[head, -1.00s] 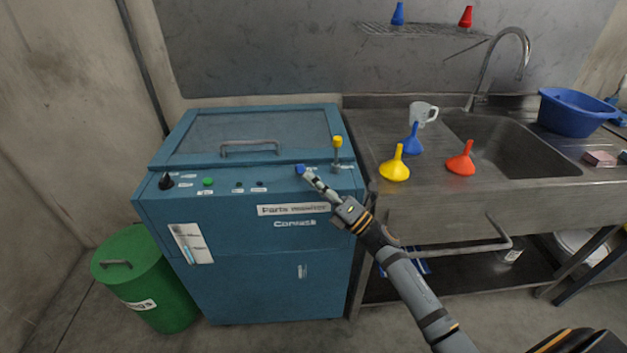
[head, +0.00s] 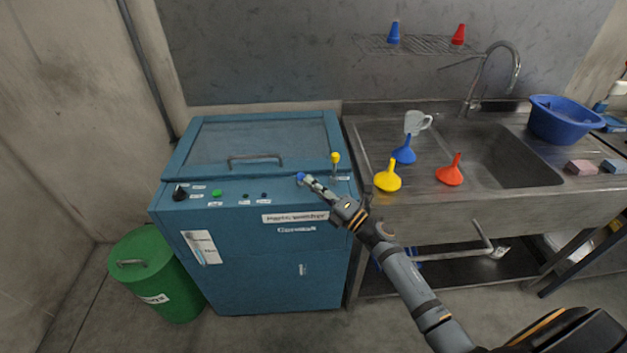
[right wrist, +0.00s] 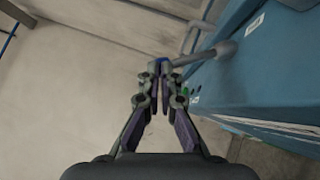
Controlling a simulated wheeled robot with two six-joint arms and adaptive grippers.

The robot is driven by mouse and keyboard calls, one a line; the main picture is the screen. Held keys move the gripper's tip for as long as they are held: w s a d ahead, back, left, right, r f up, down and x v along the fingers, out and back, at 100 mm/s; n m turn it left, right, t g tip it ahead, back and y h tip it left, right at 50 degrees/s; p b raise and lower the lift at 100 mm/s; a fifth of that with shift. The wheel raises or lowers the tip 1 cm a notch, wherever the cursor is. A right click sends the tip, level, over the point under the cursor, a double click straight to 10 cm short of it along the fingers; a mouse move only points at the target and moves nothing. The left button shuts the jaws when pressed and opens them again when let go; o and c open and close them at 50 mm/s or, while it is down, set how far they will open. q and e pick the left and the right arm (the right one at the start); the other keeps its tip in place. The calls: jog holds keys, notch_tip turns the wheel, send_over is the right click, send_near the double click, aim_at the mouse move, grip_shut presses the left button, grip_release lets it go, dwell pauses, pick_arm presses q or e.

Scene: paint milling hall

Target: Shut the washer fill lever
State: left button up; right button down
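The blue parts washer (head: 275,255) stands left of the sink. On its top front edge is a lever with a blue knob (head: 300,177). In the right wrist view its grey rod (right wrist: 205,53) runs in from the right to the blue knob (right wrist: 162,60) at my fingertips. A second lever with a yellow knob (head: 335,157) stands upright to its right. The small labels are unreadable, so I cannot tell which is the fill lever. My right gripper (head: 308,182) has its fingers nearly together on the blue knob and partly hides that lever. My left gripper is out of view.
The washer's front edge also carries a black knob (head: 179,193) and a green button (head: 216,194). Yellow (head: 387,178), blue (head: 404,150) and red (head: 450,172) funnels stand on the sink counter. A green bin (head: 155,275) stands at the washer's left.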

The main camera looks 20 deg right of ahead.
pick_arm(q)
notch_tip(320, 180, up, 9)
jog(key=p, duration=0.6)
jog(key=shift+p, duration=0.3)
pick_arm(e)
jog(key=shift+w+d+r+m+g+h, duration=0.3)
jog(key=shift+w+r, duration=0.25)
jog(key=shift+w, duration=0.25)
jog(key=shift+w+d+r+m+g+h, duration=0.15)
jog(key=shift+w+r+m, duration=0.2)
jog(key=shift+w+r, duration=0.35)
jog(key=shift+w+d+r+m+g+h, duration=0.15)
jog(key=shift+w+d+r+m+h, duration=0.2)
jog(key=shift+w, duration=0.55)
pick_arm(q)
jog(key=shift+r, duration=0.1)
pick_arm(e)
jog(key=shift+a+r, duration=0.1)
jog(key=shift+a, duration=0.05)
